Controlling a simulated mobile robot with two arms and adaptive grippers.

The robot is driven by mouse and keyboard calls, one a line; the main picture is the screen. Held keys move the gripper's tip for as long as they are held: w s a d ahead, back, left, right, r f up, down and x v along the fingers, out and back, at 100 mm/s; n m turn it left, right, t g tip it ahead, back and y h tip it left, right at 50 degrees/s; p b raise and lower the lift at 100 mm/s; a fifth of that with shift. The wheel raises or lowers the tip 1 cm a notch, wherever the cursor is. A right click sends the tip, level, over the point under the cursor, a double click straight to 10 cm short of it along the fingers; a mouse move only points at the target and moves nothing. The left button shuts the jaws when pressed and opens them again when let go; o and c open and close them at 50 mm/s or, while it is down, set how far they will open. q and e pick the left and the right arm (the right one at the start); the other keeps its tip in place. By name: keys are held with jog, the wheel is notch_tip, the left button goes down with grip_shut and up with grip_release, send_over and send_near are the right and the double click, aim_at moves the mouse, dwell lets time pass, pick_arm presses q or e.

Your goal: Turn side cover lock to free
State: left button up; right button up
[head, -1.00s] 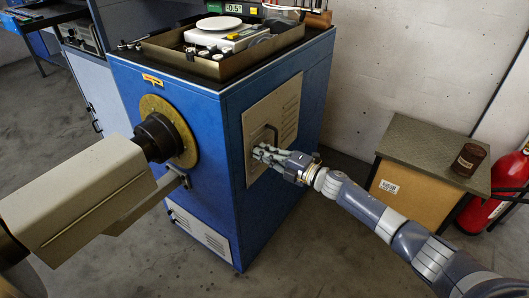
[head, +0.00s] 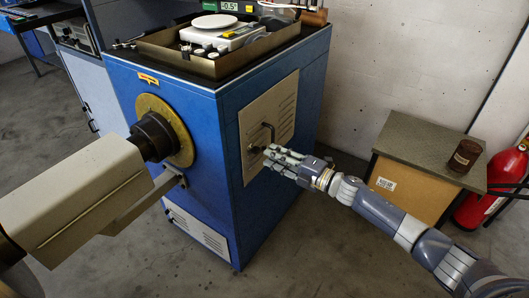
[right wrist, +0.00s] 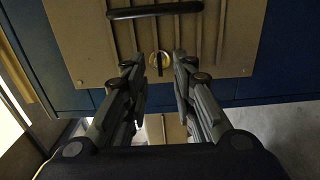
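The side cover (head: 284,104) is a beige vented panel on the blue machine's right side; it also fills the top of the right wrist view (right wrist: 85,45). The lock (right wrist: 153,60) is a small brass disc with a dark narrow tab standing upright in the wrist picture. It sits below the cover's black bar handle (right wrist: 155,10). My right gripper (head: 268,154) is close to the cover below the handle. In the right wrist view its fingers (right wrist: 153,66) are open, one on each side of the lock, with gaps to the tab. My left gripper is out of view.
The blue machine (head: 228,150) carries a tray (head: 163,53) of instruments on top. A beige housing (head: 85,195) with a black cylinder meets its brass flange at left. A wooden cabinet (head: 412,185) and red extinguisher (head: 490,195) stand at right. The floor between is clear.

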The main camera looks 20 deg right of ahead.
jog(key=v, duration=0.7)
dwell(0.3)
notch_tip(320, 180, down, 14)
jog(key=s+m+h, duration=0.3)
jog(key=m+h, duration=0.4)
jog(key=m, duration=0.3)
jog(key=s+a+f+m+g+h, duration=0.3)
jog(key=s+f+m+g, duration=0.55)
jog(key=s+f, duration=0.85)
jog(key=s+a+f+m+g, duration=0.2)
jog(key=s+f, duration=0.1)
jog(key=s, duration=0.4)
jog(key=s+a+f+m+g, duration=0.2)
jog(key=s+a+f+m, duration=0.15)
jog(key=s, duration=0.45)
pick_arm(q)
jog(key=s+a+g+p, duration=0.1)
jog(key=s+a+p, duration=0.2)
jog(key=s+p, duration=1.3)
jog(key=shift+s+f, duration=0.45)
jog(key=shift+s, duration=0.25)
pick_arm(e)
jog(key=s+d+n+h, duration=0.1)
jog(key=s+d, duration=0.3)
jog(key=s, duration=1.2)
jog(key=shift+s+f+g, duration=0.35)
jog(key=shift+s+f, duration=0.05)
